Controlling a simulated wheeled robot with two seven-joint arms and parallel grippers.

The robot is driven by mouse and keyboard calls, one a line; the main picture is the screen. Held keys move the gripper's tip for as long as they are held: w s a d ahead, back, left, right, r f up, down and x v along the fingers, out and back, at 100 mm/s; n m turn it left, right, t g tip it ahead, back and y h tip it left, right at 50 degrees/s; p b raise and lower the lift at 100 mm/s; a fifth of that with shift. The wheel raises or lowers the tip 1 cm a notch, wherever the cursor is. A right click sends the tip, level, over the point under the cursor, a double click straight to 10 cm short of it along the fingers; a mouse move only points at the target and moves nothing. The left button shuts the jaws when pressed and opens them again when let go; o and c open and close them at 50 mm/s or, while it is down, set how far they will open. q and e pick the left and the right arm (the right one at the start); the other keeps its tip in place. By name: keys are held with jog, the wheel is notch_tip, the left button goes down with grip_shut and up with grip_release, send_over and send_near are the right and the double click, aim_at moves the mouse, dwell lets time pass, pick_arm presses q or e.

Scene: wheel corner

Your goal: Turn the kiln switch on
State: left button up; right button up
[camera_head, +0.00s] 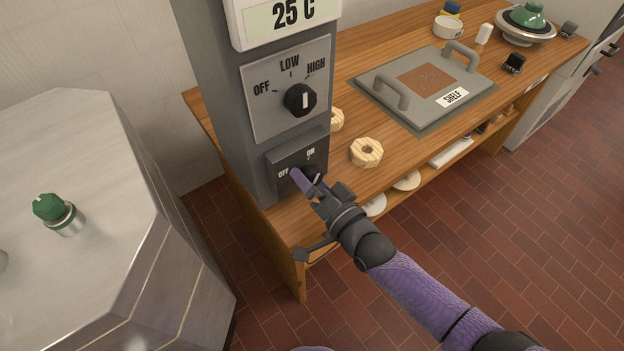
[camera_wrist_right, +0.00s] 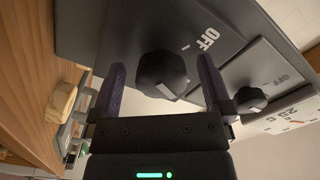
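The kiln switch is a black knob on a dark grey plate (camera_head: 283,160) marked OFF and ON, low on the grey control column. In the head view my right gripper (camera_head: 308,178) is at this knob and covers much of it. In the right wrist view the knob (camera_wrist_right: 161,72) sits between the two purple fingers of my right gripper (camera_wrist_right: 163,88). The fingers are apart, with a gap visible on each side of the knob. The knob's setting is hard to tell. My left gripper is not in view.
Above the switch is an OFF–LOW–HIGH dial (camera_head: 300,99) and a display (camera_head: 288,14) reading 25 C. A metal kiln body (camera_head: 100,150) stands left. The wooden bench (camera_head: 330,210) holds a wooden ring (camera_head: 366,152) close by and a grey shelf plate (camera_head: 402,107).

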jog(key=p+v, duration=0.2)
jog(key=v, duration=0.8)
jog(key=s+d+f+n+g+h, duration=0.1)
jog(key=s+d+f+g+h, duration=0.2)
jog(key=f, duration=0.6)
jog(key=s+d+f+n+g+h, duration=0.15)
jog(key=s+d+f+h, duration=0.3)
jog(key=f, duration=0.45)
jog(key=s+d+f+n+g+h, duration=0.1)
jog(key=s+f+g, duration=0.4)
jog(key=s, duration=0.7)
jog(key=s+d+f+n+g+h, duration=0.2)
jog(key=s+d+f+g, duration=0.1)
jog(key=s, duration=0.9)
notch_tip(320, 180, down, 3)
jog(key=shift+d+r+g, duration=0.15)
jog(key=shift+d+g, duration=0.25)
jog(key=shift+g, duration=0.45)
